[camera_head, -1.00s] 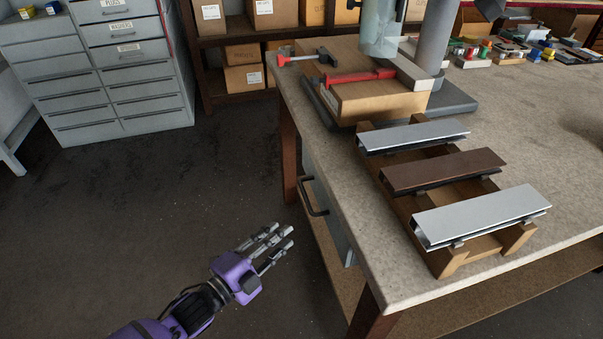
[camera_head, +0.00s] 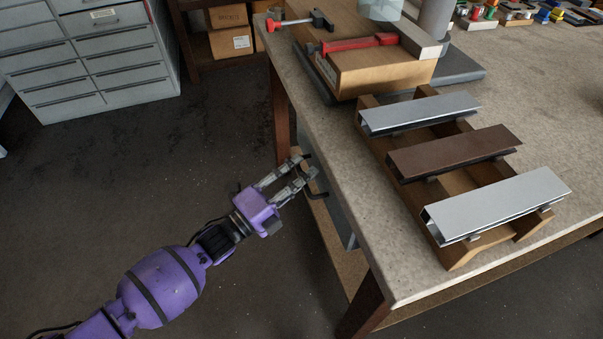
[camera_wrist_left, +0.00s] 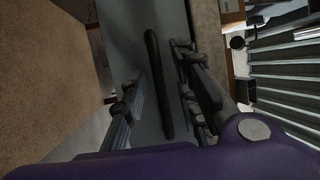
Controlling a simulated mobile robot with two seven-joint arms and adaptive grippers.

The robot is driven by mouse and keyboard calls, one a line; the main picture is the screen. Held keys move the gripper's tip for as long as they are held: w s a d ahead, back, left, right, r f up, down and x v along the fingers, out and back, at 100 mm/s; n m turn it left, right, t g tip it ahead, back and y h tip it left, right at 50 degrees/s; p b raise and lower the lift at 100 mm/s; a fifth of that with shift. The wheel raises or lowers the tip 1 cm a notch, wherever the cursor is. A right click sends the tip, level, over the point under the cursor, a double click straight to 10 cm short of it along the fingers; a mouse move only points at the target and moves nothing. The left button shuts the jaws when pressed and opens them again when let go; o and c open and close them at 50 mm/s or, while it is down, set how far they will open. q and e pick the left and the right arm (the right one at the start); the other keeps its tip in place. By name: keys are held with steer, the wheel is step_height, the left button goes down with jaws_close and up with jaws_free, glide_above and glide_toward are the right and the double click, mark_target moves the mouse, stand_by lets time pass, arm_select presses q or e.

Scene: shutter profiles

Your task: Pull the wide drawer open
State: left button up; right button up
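The wide drawer (camera_head: 340,218) is a grey front under the left side of the workbench top. It looks shut. Its dark bar handle (camera_head: 320,194) is partly hidden by my left gripper (camera_head: 304,168). In the left wrist view the handle (camera_wrist_left: 158,85) runs between the spread fingers of the left gripper (camera_wrist_left: 160,95), with a visible gap on its left side. The gap on the right is narrow, and I cannot tell whether those fingers touch it. The gripper is open. My right gripper is not in view.
The workbench (camera_head: 375,250) carries a wooden rack (camera_head: 455,255) with three metal profiles, and a cardboard box (camera_head: 375,75) with a red clamp (camera_head: 358,43) on it. A grey drawer cabinet (camera_head: 85,65) stands back left.

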arm_select(q)
steer(key=shift+w+d, duration=0.1)
steer(key=shift+w, duration=0.1)
steer(key=shift+c, duration=0.5)
jaws_close()
steer(key=s+a, duration=0.4)
steer(key=a, duration=0.9)
steer(key=s+a, duration=0.4)
steer(key=a, duration=1)
steer(key=shift+s+b, duration=0.4)
steer(key=shift+b, duration=0.05)
steer(key=shift+d, duration=0.1)
steer(key=shift+o, duration=0.5)
jaws_free()
